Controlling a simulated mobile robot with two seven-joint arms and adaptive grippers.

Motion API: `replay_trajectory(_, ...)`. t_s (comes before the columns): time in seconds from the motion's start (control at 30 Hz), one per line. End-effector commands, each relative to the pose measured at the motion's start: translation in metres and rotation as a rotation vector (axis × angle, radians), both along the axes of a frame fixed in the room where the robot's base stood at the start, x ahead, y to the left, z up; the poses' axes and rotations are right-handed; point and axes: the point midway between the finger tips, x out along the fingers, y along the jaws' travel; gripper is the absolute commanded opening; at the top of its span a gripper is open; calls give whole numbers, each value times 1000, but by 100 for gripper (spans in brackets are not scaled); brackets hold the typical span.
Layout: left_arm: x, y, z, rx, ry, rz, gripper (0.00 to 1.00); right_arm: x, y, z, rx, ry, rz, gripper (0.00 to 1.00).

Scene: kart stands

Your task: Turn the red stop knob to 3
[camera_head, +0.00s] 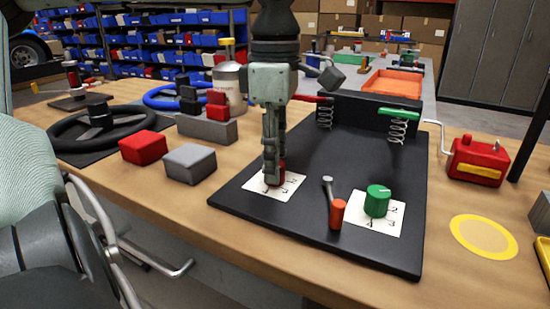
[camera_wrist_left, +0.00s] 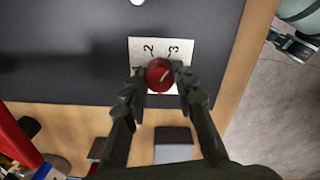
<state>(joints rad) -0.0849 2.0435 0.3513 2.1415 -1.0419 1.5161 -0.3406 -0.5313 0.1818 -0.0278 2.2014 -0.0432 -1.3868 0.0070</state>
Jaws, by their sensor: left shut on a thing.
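The red stop knob (camera_wrist_left: 159,73) sits on a white card (camera_wrist_left: 150,47) with printed numbers; 2 and 3 are readable in the left wrist view. A pale pointer line on the knob's top slants toward the upper right, roughly to the 3 side. My left gripper (camera_wrist_left: 160,76) is shut on the knob, one finger on each side. In the head view my left gripper (camera_head: 272,178) points straight down over the card, and its fingers hide most of the red knob (camera_head: 281,174). My right gripper is in neither view.
The dark board (camera_head: 320,160) also bears a green knob (camera_head: 377,201) on a numbered card, an orange-tipped lever (camera_head: 337,214) and two springs with red and green handles. Red (camera_head: 143,147) and grey (camera_head: 190,163) blocks lie left of it. A red crank box (camera_head: 477,160) stands right.

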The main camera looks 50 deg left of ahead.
Motion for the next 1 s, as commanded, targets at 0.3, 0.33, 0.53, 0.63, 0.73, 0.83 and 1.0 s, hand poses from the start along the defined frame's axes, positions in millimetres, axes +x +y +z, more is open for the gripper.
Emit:
replay_trajectory(0.3,1,0,1,0,-4,0,0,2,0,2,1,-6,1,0)
replay_trajectory(0.33,1,0,1,0,-4,0,28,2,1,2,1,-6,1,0)
replay_trajectory(0.53,1,0,1,1,-3,0,48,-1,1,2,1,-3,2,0)
replay_trajectory(0.63,0,0,0,0,-2,0,48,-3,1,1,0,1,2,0)
replay_trajectory(0.73,0,0,0,0,-1,0,48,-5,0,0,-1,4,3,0)
replay_trajectory(0.83,1,0,3,1,-2,0,48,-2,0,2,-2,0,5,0)
replay_trajectory(1.0,1,0,26,2,-6,1,48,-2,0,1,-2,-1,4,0)
